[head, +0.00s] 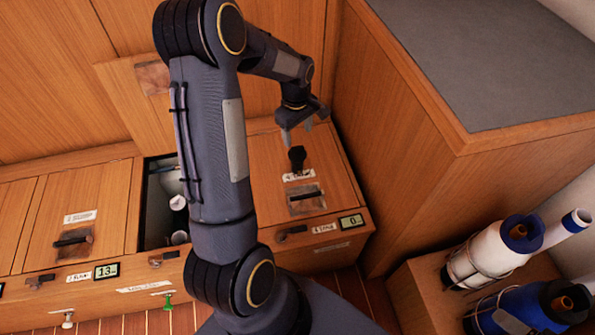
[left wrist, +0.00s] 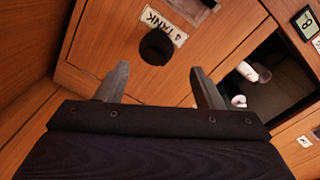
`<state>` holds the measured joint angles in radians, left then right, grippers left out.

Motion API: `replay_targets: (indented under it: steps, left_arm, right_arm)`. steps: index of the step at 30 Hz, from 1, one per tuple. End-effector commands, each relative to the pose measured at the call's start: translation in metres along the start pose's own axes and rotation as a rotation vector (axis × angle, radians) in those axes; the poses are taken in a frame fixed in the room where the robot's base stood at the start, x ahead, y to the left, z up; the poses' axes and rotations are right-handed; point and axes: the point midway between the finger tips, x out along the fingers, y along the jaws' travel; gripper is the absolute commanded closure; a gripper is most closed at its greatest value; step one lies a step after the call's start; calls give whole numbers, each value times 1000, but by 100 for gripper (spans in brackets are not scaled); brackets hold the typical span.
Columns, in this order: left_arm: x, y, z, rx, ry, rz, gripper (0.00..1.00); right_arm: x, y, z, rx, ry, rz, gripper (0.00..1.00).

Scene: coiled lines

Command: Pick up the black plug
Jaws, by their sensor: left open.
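The black plug (head: 297,156) stands upright on a closed wooden lid (head: 262,165), beside a white label (head: 299,175). In the left wrist view the plug (left wrist: 157,47) is a dark round shape just beyond the fingertips, next to the label reading TANK. My left gripper (head: 304,130) is open and empty, its fingers pointing down above and behind the plug. In the left wrist view the fingertips (left wrist: 159,70) are apart, with the plug lined up roughly between them. The fingers do not appear to touch it. My right gripper is not in view.
An open compartment (head: 152,215) with white items inside lies left of the lid, partly hidden by my left arm. A tall wooden cabinet (head: 395,140) rises close on the right. Blue and white bottles (head: 495,250) stand in holders at lower right. A latch handle (head: 307,195) sits on the lid.

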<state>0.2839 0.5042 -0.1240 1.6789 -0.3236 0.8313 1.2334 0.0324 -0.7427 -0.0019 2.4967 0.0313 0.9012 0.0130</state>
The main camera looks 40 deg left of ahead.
Motion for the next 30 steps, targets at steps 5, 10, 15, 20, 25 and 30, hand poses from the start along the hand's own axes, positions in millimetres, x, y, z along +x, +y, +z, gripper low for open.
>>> replay_targets:
  steps: [5, 10, 15, 20, 25, 30]
  left_arm:
    - [38, 4, -10, -62, 13, -30, 39]
    - [56, 3, -11, -67, 12, -33, 39]
    - [70, 4, -11, -66, 13, -32, 39]
    - [96, 7, -13, -65, 11, -33, 39]
    - [112, 6, -13, -65, 12, -31, 39]
    - [111, 7, -13, -65, 12, -30, 39]
  right_arm:
    - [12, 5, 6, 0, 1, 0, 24]
    - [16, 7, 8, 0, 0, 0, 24]
    - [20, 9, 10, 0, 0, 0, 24]
    - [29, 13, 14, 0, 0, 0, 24]
    - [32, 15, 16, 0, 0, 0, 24]
    - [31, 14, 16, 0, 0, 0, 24]
